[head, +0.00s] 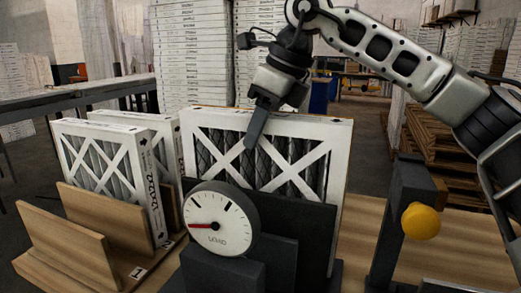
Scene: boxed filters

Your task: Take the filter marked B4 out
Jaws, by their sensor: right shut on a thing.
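A large white-framed filter (318,128) with an X-shaped front and dark pleats stands upright behind a dark gauge stand. My right gripper (258,122) reaches down from above onto its top edge. One dark finger lies in front of the filter's face, and the other is hidden behind it. The gripper is shut on this filter. No B4 marking can be read on it. Two smaller white filters, a front one (97,128) and a rear one (163,128), stand upright at the left in a wooden rack. My left gripper is not in view.
A round dial gauge (221,219) stands in front of the large filter and hides its lower left. A dark post with a yellow knob (421,222) stands at the right. Wooden dividers (62,237) and a "1" label (138,273) are at the left.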

